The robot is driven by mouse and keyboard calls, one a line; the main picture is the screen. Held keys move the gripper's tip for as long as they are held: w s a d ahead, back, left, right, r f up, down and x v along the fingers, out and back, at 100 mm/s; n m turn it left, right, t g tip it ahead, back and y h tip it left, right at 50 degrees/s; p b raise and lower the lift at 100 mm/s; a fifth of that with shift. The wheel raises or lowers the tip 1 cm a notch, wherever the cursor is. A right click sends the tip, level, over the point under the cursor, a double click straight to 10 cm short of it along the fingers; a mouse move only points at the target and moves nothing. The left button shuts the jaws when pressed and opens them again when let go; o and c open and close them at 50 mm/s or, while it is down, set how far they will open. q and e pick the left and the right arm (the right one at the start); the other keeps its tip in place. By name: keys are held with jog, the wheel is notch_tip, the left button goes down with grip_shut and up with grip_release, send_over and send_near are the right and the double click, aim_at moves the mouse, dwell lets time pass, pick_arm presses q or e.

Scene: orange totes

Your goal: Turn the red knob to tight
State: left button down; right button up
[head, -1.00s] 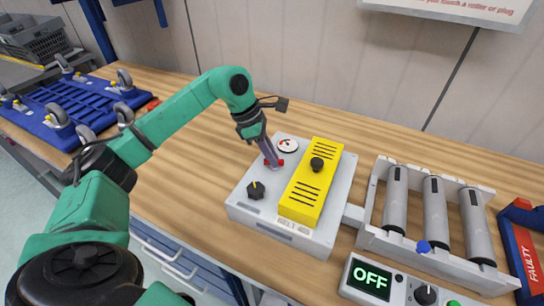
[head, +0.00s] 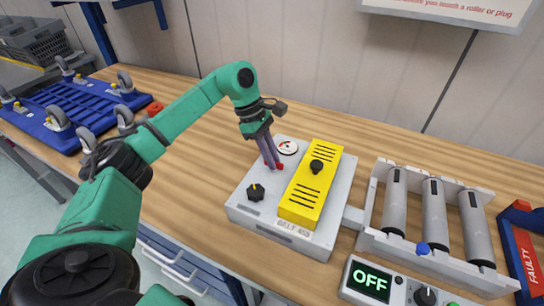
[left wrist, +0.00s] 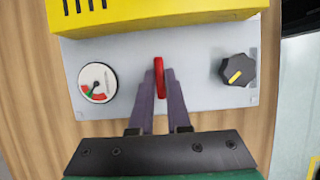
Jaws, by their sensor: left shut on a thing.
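The red knob (left wrist: 160,78) is on the light grey belt unit, between a round gauge and a black knob. It also shows in the head view as a small red tip (head: 280,166) beside my fingers. My left gripper (left wrist: 160,84) is shut on the red knob, with one finger on each side of it. In the left wrist view the knob's bar stands upright. The gauge (left wrist: 96,83) has a white face with red and green areas; its needle looks to be near the green. My right gripper is not in view.
A black knob (head: 255,192) with a yellow mark and a yellow cover (head: 312,190) sit on the grey unit (head: 262,222). Rollers (head: 434,212) stand at right, with a control box (head: 368,281) reading OFF. A blue wheeled frame (head: 62,110) lies at far left.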

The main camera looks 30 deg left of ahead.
pick_arm(q)
jog(key=shift+r, duration=0.1)
jog(key=c, duration=0.9)
grip_release()
jog(key=shift+a, duration=0.1)
jog(key=v, duration=1.4)
jog(key=shift+s+a+r, duration=0.1)
jog(key=shift+a+r, duration=0.1)
jog(key=shift+p, duration=0.3)
